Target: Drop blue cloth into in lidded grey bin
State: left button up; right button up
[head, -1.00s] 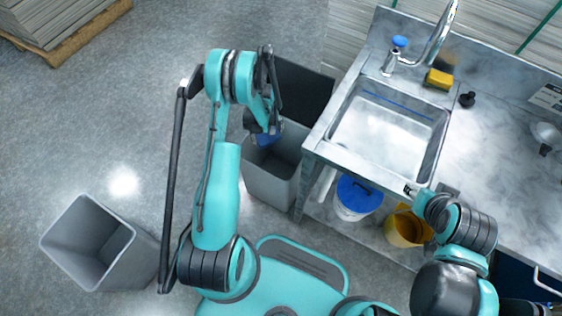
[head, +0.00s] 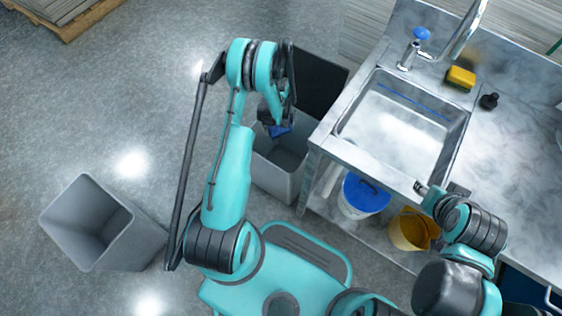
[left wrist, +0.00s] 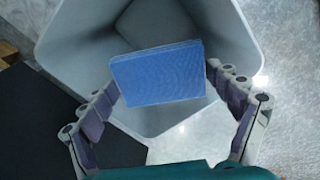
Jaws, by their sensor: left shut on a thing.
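The blue cloth (head: 281,131) hangs in my left gripper (head: 274,118), over the open mouth of the lidded grey bin (head: 275,180). The bin's dark lid (head: 322,82) stands open behind it. In the left wrist view the cloth (left wrist: 157,75) is a flat, folded-looking blue piece between the two fingers, with the bin's pale inner walls (left wrist: 90,35) around and below it. The dark lid (left wrist: 40,125) shows at lower left there. My right gripper (head: 421,188) is by the sink counter's front edge; its fingers are too small to read.
A second grey bin (head: 135,245), without a lid, stands on the floor at left. The metal sink counter (head: 330,143) is close to the right of the lidded bin. A blue-lidded bucket (head: 362,196) and yellow bucket (head: 408,232) stand under it.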

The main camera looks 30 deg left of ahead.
pick_arm(q)
jog(key=o, duration=1.1)
jog(key=shift+r, duration=0.15)
notch_tip(320, 180, up, 12)
